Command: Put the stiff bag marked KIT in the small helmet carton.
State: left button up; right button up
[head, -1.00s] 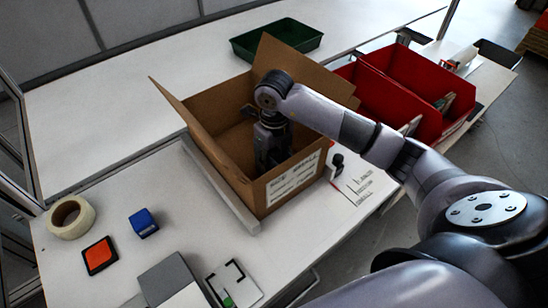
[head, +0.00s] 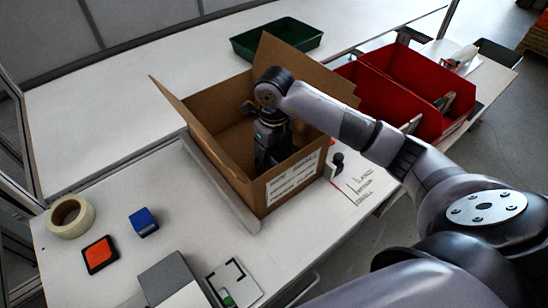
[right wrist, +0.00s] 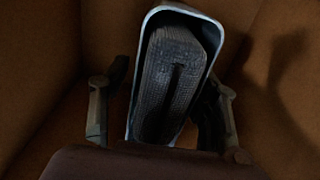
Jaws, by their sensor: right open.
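The open cardboard carton (head: 222,165) stands on the white table with its flaps up and a printed label on its near wall. My right gripper (head: 268,155) reaches down into it, and its fingertips are hidden by the carton walls. In the right wrist view my right gripper (right wrist: 160,95) is open, one finger on each side of a dark, textured item with a pale rim (right wrist: 175,75). The item is inside the carton, between the fingers. I see no KIT marking on it, so I cannot tell whether it is the bag. My left gripper is not in view.
Red bins (head: 372,98) stand right of the carton, a green tray (head: 240,46) behind it. A tape roll (head: 71,216), a blue block (head: 143,222), an orange-topped pad (head: 100,254) and a grey box (head: 168,278) lie at the front left. The back left tabletop is clear.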

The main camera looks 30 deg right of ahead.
notch_tip(320, 180, up, 12)
jog(key=shift+f+b, duration=0.2)
jog(key=shift+b, duration=0.15)
dwell(0.4)
